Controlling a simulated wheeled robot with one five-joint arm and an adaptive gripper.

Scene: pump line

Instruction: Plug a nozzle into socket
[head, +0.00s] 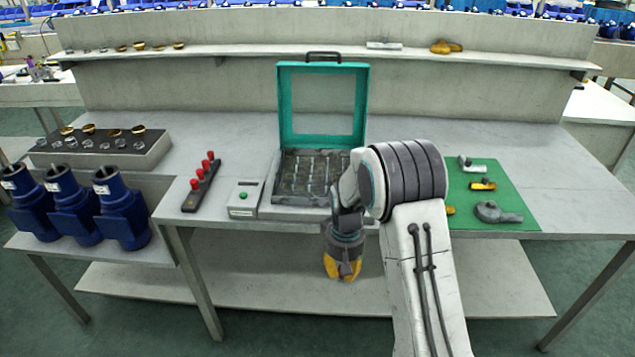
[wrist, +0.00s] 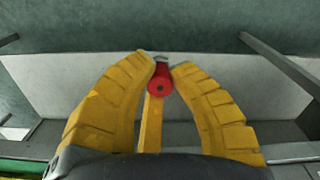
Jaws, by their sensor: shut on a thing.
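My gripper (head: 342,268) hangs low in front of the table edge, pointing down, with yellow fingers. In the wrist view its fingertips (wrist: 161,68) are shut on a red round-ended nozzle (wrist: 160,82), with a small grey piece showing just past it. In the head view the fingers hide the held nozzle. A dark rack (head: 188,206) with several red-topped pieces (head: 201,173) stands on the table at the left. An open teal case (head: 323,67) stands at the table's middle, with a dark slotted inside (head: 290,190). I cannot tell which opening is the socket.
A grey box with a green button (head: 243,197) stands left of the case. A green mat (head: 505,185) with several fittings lies at the right, partly behind my arm. Blue pumps (head: 118,205) stand at the left. A lower shelf (head: 250,285) lies below my gripper.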

